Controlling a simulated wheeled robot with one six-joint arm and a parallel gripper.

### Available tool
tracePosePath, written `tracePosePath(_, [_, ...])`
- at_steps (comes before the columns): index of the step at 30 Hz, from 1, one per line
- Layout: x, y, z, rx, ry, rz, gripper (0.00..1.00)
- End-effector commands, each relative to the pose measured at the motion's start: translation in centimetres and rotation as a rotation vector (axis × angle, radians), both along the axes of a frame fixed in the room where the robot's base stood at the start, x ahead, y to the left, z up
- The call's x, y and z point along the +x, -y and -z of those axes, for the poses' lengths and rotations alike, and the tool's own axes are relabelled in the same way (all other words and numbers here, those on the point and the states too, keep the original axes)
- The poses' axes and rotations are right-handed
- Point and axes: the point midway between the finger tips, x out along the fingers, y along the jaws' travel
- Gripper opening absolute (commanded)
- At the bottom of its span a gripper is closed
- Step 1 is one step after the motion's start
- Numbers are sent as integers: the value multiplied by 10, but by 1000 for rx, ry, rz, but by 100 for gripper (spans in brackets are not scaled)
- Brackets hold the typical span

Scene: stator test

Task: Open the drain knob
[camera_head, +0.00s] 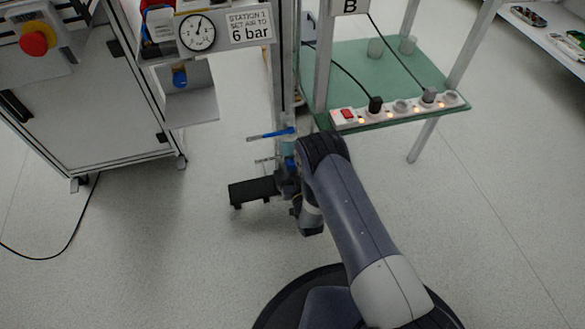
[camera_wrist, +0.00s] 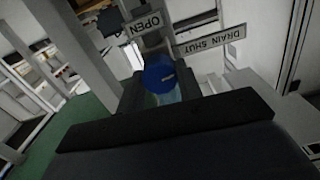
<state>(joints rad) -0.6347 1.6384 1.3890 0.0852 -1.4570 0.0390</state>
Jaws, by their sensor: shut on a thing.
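The drain knob (camera_wrist: 160,74) is a round blue knob in the upper middle of the wrist view. A pale, bluish clear part shows just below it. My gripper (camera_wrist: 161,88) has its dark fingers on either side of the knob and is shut on it. A plate reading OPEN (camera_wrist: 145,24) stands above the knob, and a plate reading DRAIN SHUT (camera_wrist: 210,40) is to its upper right. In the head view my arm reaches to the post below the station, and my gripper mostly hides the knob there.
The station with a gauge (camera_head: 197,32) and a 6 bar sign (camera_head: 250,27) is at upper left. A green shelf (camera_head: 345,62) with a power strip (camera_head: 400,107) stands right of my arm. A cabinet with a red button (camera_head: 37,40) is far left. The front floor is clear.

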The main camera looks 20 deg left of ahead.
Motion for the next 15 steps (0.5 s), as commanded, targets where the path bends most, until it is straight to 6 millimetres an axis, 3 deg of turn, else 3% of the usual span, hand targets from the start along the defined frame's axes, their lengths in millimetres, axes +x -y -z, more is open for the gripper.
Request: tracePosePath(15, [-1, -1, 0, -361, 221, 0, 11])
